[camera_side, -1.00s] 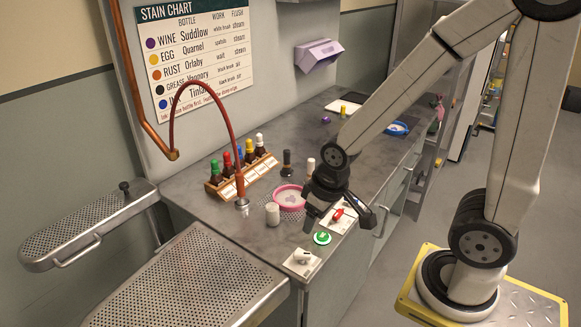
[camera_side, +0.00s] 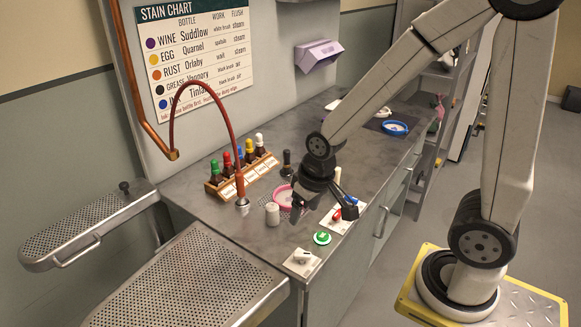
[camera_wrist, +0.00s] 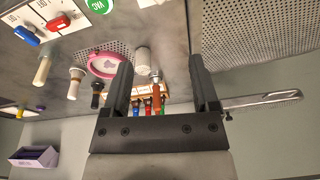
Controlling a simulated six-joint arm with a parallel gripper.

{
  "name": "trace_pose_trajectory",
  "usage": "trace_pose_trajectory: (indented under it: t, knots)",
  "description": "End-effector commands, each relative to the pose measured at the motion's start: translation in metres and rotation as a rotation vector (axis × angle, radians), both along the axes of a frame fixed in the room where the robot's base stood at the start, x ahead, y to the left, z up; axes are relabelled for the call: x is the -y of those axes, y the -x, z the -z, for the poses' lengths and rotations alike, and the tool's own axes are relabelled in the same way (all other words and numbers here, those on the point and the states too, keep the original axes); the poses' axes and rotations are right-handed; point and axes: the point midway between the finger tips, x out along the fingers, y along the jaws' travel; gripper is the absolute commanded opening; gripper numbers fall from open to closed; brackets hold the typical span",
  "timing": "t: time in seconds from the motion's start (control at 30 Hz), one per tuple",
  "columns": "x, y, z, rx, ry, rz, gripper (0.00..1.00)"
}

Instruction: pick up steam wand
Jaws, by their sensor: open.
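The steam wand (camera_side: 240,186) has a copper-orange grip and a silver tip, and stands upright on the grey counter. A dark red hose (camera_side: 205,85) arcs from its top over to a copper pipe on the wall. My gripper (camera_side: 322,210) is open and empty above the counter, to the right of the wand and apart from it. In the wrist view, the wand (camera_wrist: 156,88) shows between my two spread fingers (camera_wrist: 160,68), farther off, in front of the bottle rack.
A wooden rack of colour-capped bottles (camera_side: 243,172) stands behind the wand. Switch panels and a green button (camera_side: 322,238) line the front edge. A perforated board (camera_side: 190,285) is at front left.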

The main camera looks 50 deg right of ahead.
Motion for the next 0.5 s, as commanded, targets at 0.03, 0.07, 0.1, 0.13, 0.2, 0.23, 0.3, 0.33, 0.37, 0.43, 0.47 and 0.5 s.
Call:
trace_pose_trajectory:
  t: [0.03,0.07,0.1,0.13,0.2,0.23,0.3,0.33,0.37,0.43,0.47,0.5]
  knots:
    - [0.002,-0.011,-0.001,-0.007,-0.01,0.041,0.77]
    - [0.003,-0.018,-0.002,-0.011,-0.015,0.068,0.77]
    - [0.004,-0.027,-0.003,-0.018,-0.025,0.108,0.77]
    - [0.006,-0.034,-0.004,-0.023,-0.031,0.14,0.77]
    - [0.009,-0.052,-0.007,-0.035,-0.048,0.217,0.77]
    - [0.01,-0.059,-0.007,-0.041,-0.055,0.25,0.77]
    - [0.014,-0.077,-0.009,-0.054,-0.073,0.328,0.77]
    - [0.015,-0.084,-0.01,-0.061,-0.08,0.362,0.77]
    - [0.017,-0.091,-0.01,-0.066,-0.087,0.397,0.77]
    - [0.021,-0.107,-0.011,-0.079,-0.103,0.475,0.77]
    - [0.023,-0.114,-0.011,-0.085,-0.11,0.507,0.77]
    - [0.025,-0.123,-0.012,-0.094,-0.118,0.551,0.77]
